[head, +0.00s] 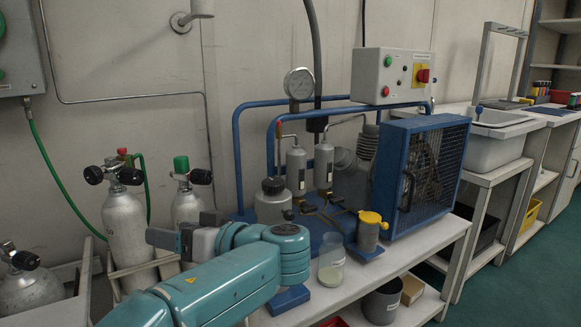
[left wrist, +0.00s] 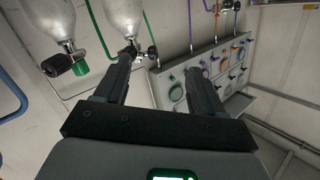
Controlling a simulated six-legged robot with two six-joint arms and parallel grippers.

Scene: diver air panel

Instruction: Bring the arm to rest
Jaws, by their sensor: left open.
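My left arm (head: 215,285) is teal and comes in from the lower left of the head view. It bends at the wrist in front of the blue compressor, and its left gripper (head: 165,238) points back to the left, in front of the grey cylinders. In the left wrist view the two dark fingers (left wrist: 158,78) stand apart with nothing between them. Behind them are a panel with several round gauges (left wrist: 205,75) and grey cylinders (left wrist: 55,25). My right gripper is in neither view.
The blue compressor (head: 425,165) stands on a pale bench (head: 400,262). A glass jar (head: 331,262) and a yellow-topped cup (head: 369,230) stand close to my wrist. Grey cylinders (head: 127,225) with black valves stand at the left. A sink (head: 495,140) is at the right.

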